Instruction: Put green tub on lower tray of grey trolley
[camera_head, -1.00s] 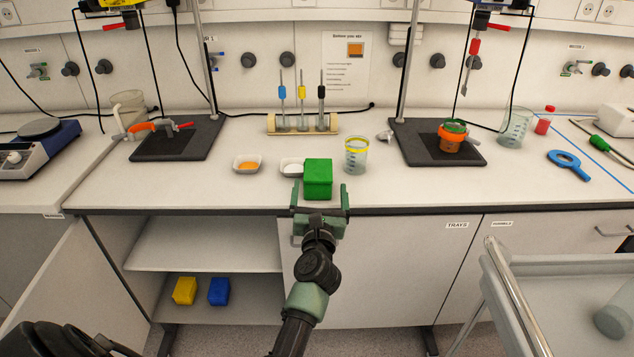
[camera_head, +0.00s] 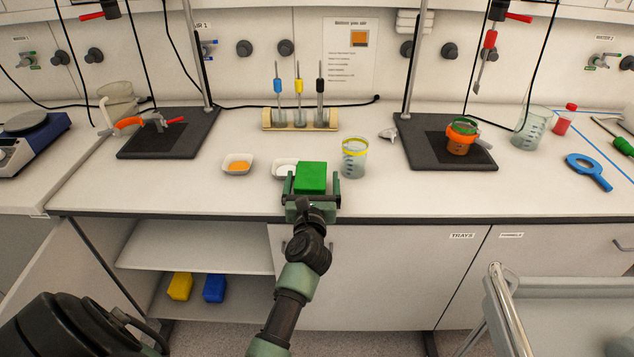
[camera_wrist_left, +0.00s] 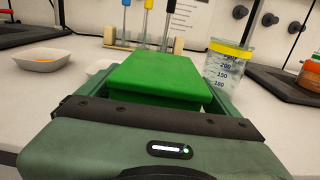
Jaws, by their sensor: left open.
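The green tub (camera_head: 311,177) stands on the white bench near its front edge. My left gripper (camera_head: 311,186) is open, with its fingers on both sides of the tub. In the left wrist view the tub (camera_wrist_left: 157,78) sits between the fingers, and its lid fills the middle. Contact with the fingers cannot be made out. The grey trolley (camera_head: 560,288) stands at the lower right, partly cut off by the frame edge. Its lower tray is not clearly visible. My right gripper is not in view.
A beaker with a yellow band (camera_head: 354,158) stands just right of the tub. A white dish (camera_head: 284,168) is close behind it on the left, and a dish with orange contents (camera_head: 237,163) is farther left. Yellow (camera_head: 180,286) and blue (camera_head: 215,288) tubs sit on the shelf below.

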